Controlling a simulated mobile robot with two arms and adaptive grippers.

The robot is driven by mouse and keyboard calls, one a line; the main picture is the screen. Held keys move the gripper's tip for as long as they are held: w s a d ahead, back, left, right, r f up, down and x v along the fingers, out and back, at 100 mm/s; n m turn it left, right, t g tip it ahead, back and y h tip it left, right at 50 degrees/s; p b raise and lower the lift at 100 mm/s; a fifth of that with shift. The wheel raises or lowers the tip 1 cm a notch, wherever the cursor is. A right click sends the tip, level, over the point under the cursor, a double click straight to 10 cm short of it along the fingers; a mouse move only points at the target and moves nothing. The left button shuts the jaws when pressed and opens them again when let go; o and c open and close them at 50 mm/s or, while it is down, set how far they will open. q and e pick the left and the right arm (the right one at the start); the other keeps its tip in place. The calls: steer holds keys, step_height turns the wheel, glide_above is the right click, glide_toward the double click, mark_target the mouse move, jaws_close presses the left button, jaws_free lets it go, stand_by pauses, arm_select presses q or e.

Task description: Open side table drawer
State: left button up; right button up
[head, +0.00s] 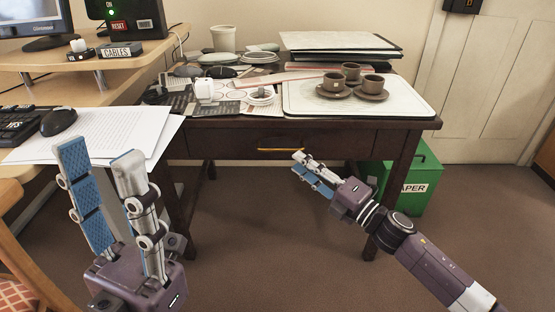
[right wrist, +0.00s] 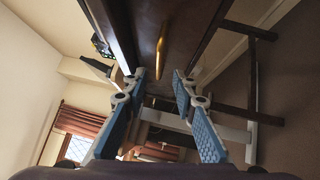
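The side table (head: 230,123) is dark wood, with a drawer (head: 340,143) in its front. The drawer looks closed. A brass handle (head: 281,150) runs across the drawer front, and it also shows in the right wrist view (right wrist: 160,48). My right gripper (head: 304,168) is in front of the drawer, a little right of and below the handle in the head view. It is open and empty, and in the right wrist view (right wrist: 159,85) the handle appears beyond and between its fingertips, apart from them. My left gripper (head: 100,155) is open and empty at the lower left.
Cups (head: 337,84), a tray (head: 415,108), papers and dishes cover the table top. A green box (head: 425,180) stands on the floor at right. A desk with papers (head: 95,133) and a mouse (head: 58,121) is at left. Floor before the drawer is clear.

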mark_target(282, 150)
steer(key=shift+b+x, duration=1.1)
steer(key=shift+x, duration=2.75)
steer(key=shift+r, duration=0.1)
steer(key=shift+c, duration=0.6)
jaws_close()
